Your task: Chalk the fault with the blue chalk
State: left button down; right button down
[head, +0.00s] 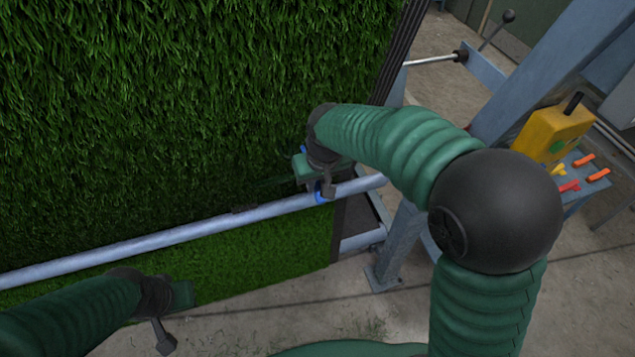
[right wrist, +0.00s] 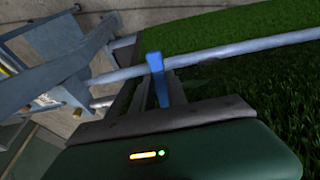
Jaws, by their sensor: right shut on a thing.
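The blue chalk (right wrist: 157,80) stands between the fingers of my right gripper (right wrist: 161,95) in the right wrist view. In the head view, my right gripper (head: 323,186) is at the right end of the turf, by the rail, with a bit of blue chalk (head: 321,198) showing. It is shut on the chalk. The turf (head: 180,90) is a large green sheet. I cannot make out a clear fault in it; part near the gripper is hidden by my arm. My left gripper (head: 170,318) is low at the left, in front of the turf's lower strip; its jaws are unclear.
A grey-blue rail (head: 170,238) crosses the turf just below the right gripper. At the right, a blue-grey frame (head: 398,240) stands on the concrete. A yellow box (head: 548,133) sits beside a shelf (head: 590,190) with small orange, red and yellow pieces.

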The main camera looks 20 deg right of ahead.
jog(key=shift+w, duration=0.15)
jog(key=shift+a, duration=0.15)
jog(key=shift+a, duration=0.95)
jog(key=shift+a, duration=0.1)
jog(key=a+p, duration=0.1)
jog(key=a, duration=0.4)
jog(key=shift+a+r, duration=0.1)
jog(key=shift+a, duration=0.25)
dwell(0.4)
